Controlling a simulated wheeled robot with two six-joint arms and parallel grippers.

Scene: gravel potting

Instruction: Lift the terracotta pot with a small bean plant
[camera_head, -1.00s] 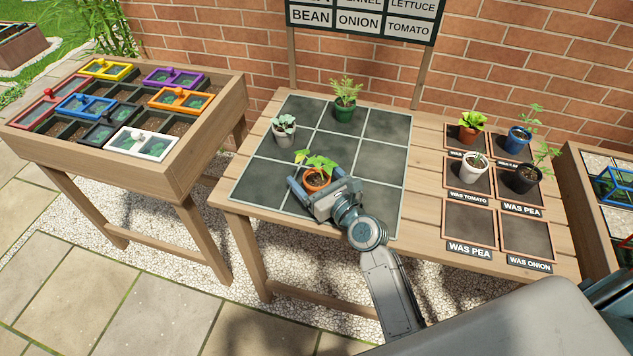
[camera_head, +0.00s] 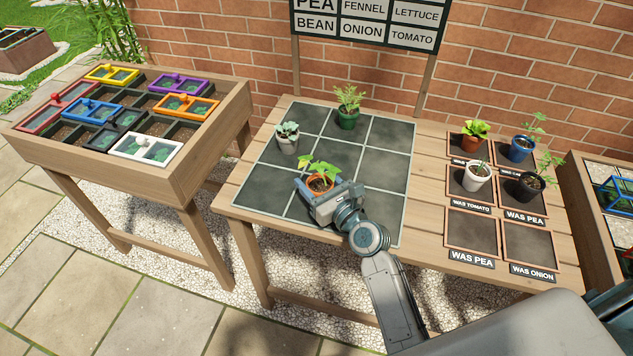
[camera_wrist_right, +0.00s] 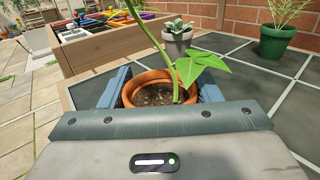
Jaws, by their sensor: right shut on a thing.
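The terracotta pot (camera_head: 320,187) with the small bean plant (camera_head: 321,168) is at the front middle of the dark square grid on the table. It looks upright; I cannot tell whether its base touches the grid. My right gripper (camera_head: 318,182) is shut on the pot, one finger on each side. In the right wrist view the pot's rim and soil (camera_wrist_right: 155,94) show between the blue-grey fingers, with the bean stem and leaves (camera_wrist_right: 200,65) rising above. The gripper body hides the pot's lower part. My left gripper is not in view.
A whitish pot with a pale succulent (camera_head: 287,143) and a green pot (camera_head: 347,119) stand behind on the grid (camera_head: 384,160). Several potted plants stand on labelled squares at right; two squares there are empty (camera_head: 472,230). A planter with coloured frames (camera_head: 181,101) is at left.

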